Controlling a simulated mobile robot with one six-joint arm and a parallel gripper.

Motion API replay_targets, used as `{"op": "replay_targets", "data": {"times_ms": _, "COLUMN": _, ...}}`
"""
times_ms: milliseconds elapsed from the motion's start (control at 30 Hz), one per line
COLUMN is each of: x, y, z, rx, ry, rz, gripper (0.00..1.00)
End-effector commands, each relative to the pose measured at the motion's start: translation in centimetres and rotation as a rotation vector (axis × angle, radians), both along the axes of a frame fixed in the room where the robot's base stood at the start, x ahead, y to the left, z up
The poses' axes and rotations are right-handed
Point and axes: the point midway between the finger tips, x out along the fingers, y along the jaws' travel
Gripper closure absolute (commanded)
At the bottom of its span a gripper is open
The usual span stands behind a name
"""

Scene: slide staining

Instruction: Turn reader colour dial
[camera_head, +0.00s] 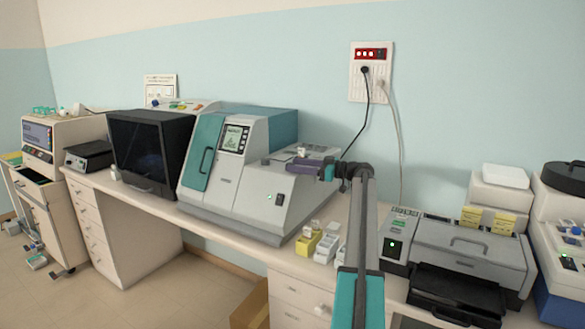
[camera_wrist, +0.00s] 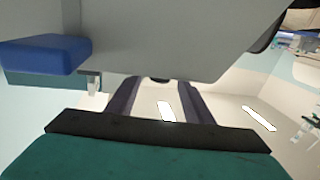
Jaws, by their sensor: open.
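A large grey and teal machine (camera_head: 250,190) with a small display (camera_head: 235,138) and a teal door (camera_head: 203,150) stands mid-bench; I cannot tell whether it is the reader. No colour dial can be made out clearly. My gripper (camera_head: 293,165) is over the machine's lower right top, beside a small pale fitting (camera_head: 301,151); contact cannot be judged. In the wrist view my gripper (camera_wrist: 158,88) shows two dark purple fingers spread apart, with nothing seen between them. A grey body (camera_wrist: 180,35) and a blue block (camera_wrist: 45,53) are close to them.
A black-fronted box (camera_head: 148,155) stands left of the machine. Yellow and white small boxes (camera_head: 309,243) sit in front. A grey printer-like device (camera_head: 468,255) and a small unit with a green light (camera_head: 397,240) are at the right. A wall socket (camera_head: 371,72) has hanging cables.

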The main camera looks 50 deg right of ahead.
Motion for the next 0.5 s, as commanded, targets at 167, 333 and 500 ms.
{"op": "replay_targets", "data": {"times_ms": 167, "x": -2.7, "y": -1.4, "z": -0.2, "rx": 0.000, "ry": 0.000, "rz": -0.002, "gripper": 0.53}}
{"op": "replay_targets", "data": {"times_ms": 333, "x": -5.2, "y": -2.6, "z": -0.2, "rx": 0.000, "ry": 0.000, "rz": -0.002, "gripper": 0.53}}
{"op": "replay_targets", "data": {"times_ms": 500, "x": -7.5, "y": -3.7, "z": -0.1, "rx": 0.000, "ry": 0.000, "rz": -0.002, "gripper": 0.53}}
